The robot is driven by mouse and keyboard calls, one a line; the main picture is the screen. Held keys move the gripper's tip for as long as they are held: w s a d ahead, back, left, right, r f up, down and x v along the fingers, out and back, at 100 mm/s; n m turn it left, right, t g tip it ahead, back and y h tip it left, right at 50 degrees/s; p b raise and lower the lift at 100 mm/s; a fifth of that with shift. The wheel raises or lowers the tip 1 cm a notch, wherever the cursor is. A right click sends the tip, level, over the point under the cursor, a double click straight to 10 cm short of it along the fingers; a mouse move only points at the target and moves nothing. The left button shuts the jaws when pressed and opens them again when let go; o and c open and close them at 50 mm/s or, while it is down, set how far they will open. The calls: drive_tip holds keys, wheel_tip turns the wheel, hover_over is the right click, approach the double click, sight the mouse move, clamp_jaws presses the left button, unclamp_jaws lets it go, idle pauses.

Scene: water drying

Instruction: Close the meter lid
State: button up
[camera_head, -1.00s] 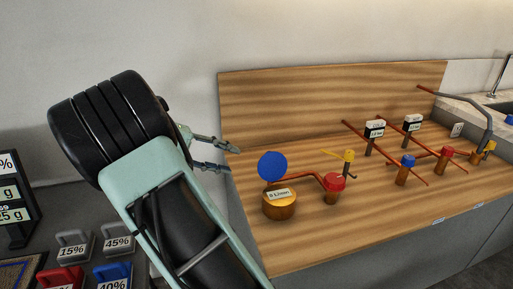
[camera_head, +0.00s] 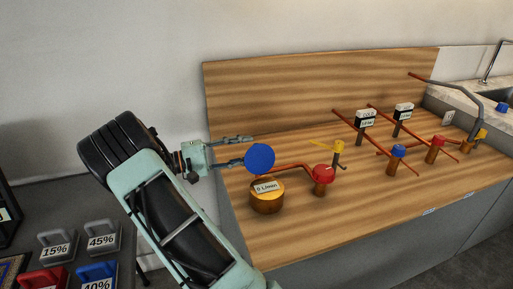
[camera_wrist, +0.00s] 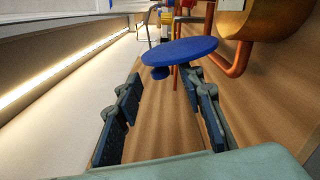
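The meter (camera_head: 267,204) is a round brass body with a labelled face on the wooden counter. Its blue round lid (camera_head: 260,158) stands open, upright above the back of the face. In the wrist view the lid (camera_wrist: 180,51) is edge-on ahead of the fingers, and part of the brass meter body (camera_wrist: 265,18) shows at upper right. My gripper (camera_head: 249,151) is open and empty at the lid's left. Its fingers are spread wide, with the lower fingertip close to the lid's left edge in the head view; I cannot tell whether they touch.
A red-capped valve (camera_head: 322,174) and a yellow-handled valve (camera_head: 338,149) stand right of the meter on copper pipes. Several more valves and two gauges (camera_head: 365,119) stand farther right. A wooden backboard (camera_head: 290,95) rises behind. Labelled weights (camera_head: 103,238) sit at lower left.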

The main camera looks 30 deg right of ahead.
sight(256, 147)
drive_tip(key=shift+x, duration=2.05)
drive_tip(key=shift+c, duration=0.7)
clamp_jaws()
